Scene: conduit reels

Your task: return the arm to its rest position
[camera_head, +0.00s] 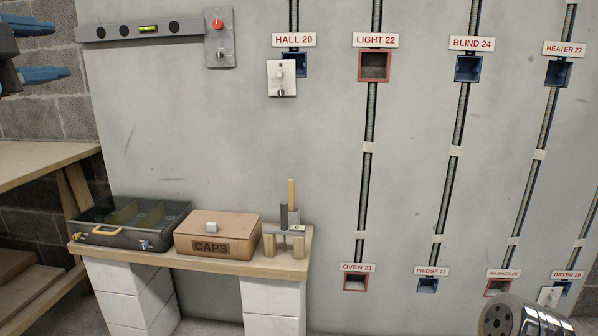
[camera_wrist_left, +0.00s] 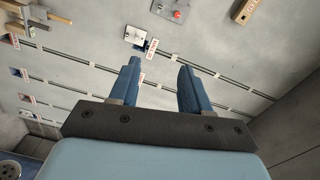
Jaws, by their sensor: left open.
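My left gripper (camera_head: 58,50) is at the upper left edge of the head view, with its two blue fingers pointing right and spread apart. It is in front of the block wall, left of the grey panel and well above the bench. In the left wrist view the same gripper (camera_wrist_left: 158,66) is open, with nothing between its fingers. The panel with its conduit runs lies beyond the fingertips, apart from them. Most of the left arm is outside the head view. My right gripper does not show in either view.
The grey panel (camera_head: 220,130) carries labelled boxes, conduits and a switch plate (camera_head: 281,78) below HALL 20. A spirit level (camera_head: 148,30) is at its upper left. A low bench (camera_head: 225,265) holds an organizer case (camera_head: 90,236), a CAPS box (camera_head: 205,248) and a wooden-handled tool (camera_head: 291,195).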

